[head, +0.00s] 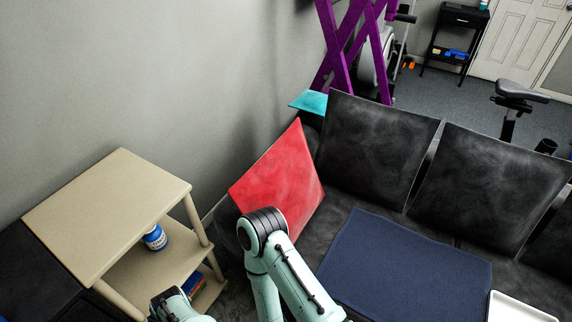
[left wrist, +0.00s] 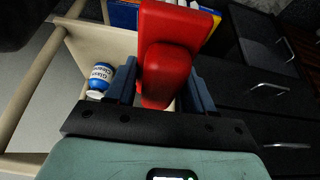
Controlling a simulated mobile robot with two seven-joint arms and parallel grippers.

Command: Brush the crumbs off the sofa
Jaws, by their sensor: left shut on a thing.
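The black sofa (head: 345,200) stands along the wall in the head view, with a dark blue cloth (head: 405,262) spread on its seat. I can make out no crumbs. My left gripper (left wrist: 160,92) is shut on a red object (left wrist: 168,75), blocky at the part I see; I cannot tell whether it is a brush. In the head view my left wrist is low, beside the beige shelf unit, and its fingers are out of frame. My right gripper is not in view.
The beige shelf unit (head: 105,212) holds a blue-and-white bottle (head: 155,238), which shows in the left wrist view (left wrist: 98,80) left of the fingers. A red cushion (head: 283,180) leans at the sofa's near end. A white tray (head: 508,310) is at lower right. Black drawers (left wrist: 262,90) stand right of the gripper.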

